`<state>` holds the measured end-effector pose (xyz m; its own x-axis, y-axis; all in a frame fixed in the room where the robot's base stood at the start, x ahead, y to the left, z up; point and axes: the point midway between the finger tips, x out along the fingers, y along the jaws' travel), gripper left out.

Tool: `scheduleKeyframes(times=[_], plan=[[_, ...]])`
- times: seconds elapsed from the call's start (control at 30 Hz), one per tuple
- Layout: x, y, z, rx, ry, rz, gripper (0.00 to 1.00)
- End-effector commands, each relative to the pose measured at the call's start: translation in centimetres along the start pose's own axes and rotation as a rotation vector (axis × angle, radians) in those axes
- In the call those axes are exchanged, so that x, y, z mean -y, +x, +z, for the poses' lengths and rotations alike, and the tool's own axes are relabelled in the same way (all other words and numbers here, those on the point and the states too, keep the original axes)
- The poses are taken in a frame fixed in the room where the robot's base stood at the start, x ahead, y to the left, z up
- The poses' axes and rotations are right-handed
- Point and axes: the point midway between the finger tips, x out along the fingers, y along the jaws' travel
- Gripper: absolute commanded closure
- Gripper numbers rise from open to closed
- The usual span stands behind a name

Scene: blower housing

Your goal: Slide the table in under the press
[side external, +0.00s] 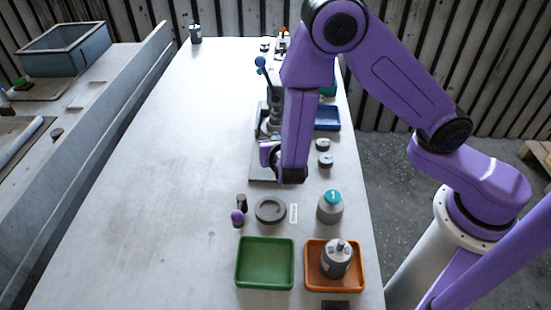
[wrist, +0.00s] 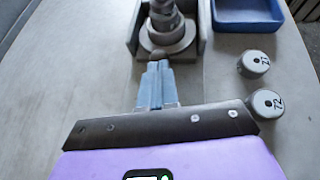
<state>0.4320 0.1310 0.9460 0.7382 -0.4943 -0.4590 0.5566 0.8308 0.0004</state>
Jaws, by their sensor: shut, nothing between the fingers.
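The press (side external: 273,100), with a lever ending in blue balls (side external: 261,63), stands toward the far right of the bench and is partly hidden by my arm. Its base plate (side external: 257,172) reaches toward the near side. In the wrist view, a round grey table (wrist: 168,47) sits between two raised side rails (wrist: 134,28), with a stepped grey part above its middle. My gripper (wrist: 156,68) is shut and empty, with its fingertips at or just short of the table's near edge. I cannot tell whether they touch. In the side view my gripper (side external: 270,154) is over the base plate.
Two grey cylinders (wrist: 254,64) (wrist: 268,103) and a blue tray (wrist: 247,12) lie to the right. Nearer the front are a grey ring (side external: 270,210), a teal-topped bottle (side external: 330,208), a purple-knobbed tool (side external: 238,215), a green tray (side external: 265,263) and an orange tray (side external: 313,283).

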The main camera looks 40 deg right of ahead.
Motion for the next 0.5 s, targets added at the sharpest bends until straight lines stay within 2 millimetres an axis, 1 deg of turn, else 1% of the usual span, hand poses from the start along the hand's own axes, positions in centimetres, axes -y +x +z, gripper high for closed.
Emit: scheduleKeyframes(times=[0.1, 0.37, 0.5], plan=[[0.12, 0.46, 0.24, 0.000, 0.000, 0.000, 1.00], [0.17, 0.63, 0.36, 0.003, 0.002, -0.003, 1.00], [0.14, 0.29, 0.29, 0.004, 0.002, -0.003, 1.00]])
